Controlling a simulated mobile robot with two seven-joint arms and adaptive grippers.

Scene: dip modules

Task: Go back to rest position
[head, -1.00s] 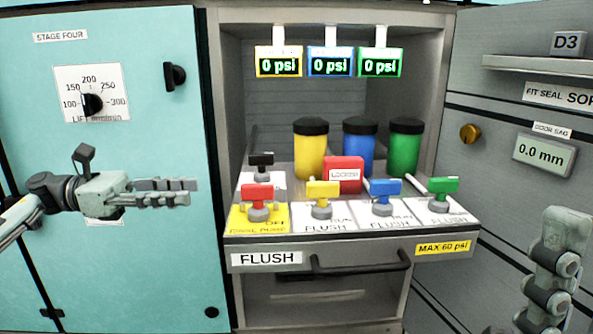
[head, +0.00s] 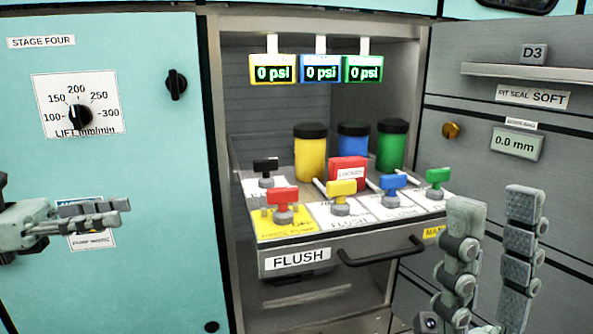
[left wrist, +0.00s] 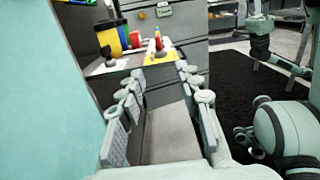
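My left gripper (head: 122,211) is in front of the teal cabinet door at the left of the head view, with nothing in its fingers. The left wrist view shows its two fingers (left wrist: 160,85) spread apart with a gap between them. My right gripper (head: 496,203) is at the lower right of the head view, fingers pointing up and spread, empty. It stands in front of the grey drawers, right of the pulled-out FLUSH drawer. Both grippers appear clear of the valve handles.
The FLUSH drawer (head: 297,258) sticks out with red (head: 282,197), yellow (head: 341,188), blue (head: 394,181), green (head: 437,176) and black (head: 265,166) handles. Yellow (head: 310,155), blue (head: 352,143) and green (head: 391,148) canisters stand behind. The teal door (head: 130,160) carries a dial (head: 80,116).

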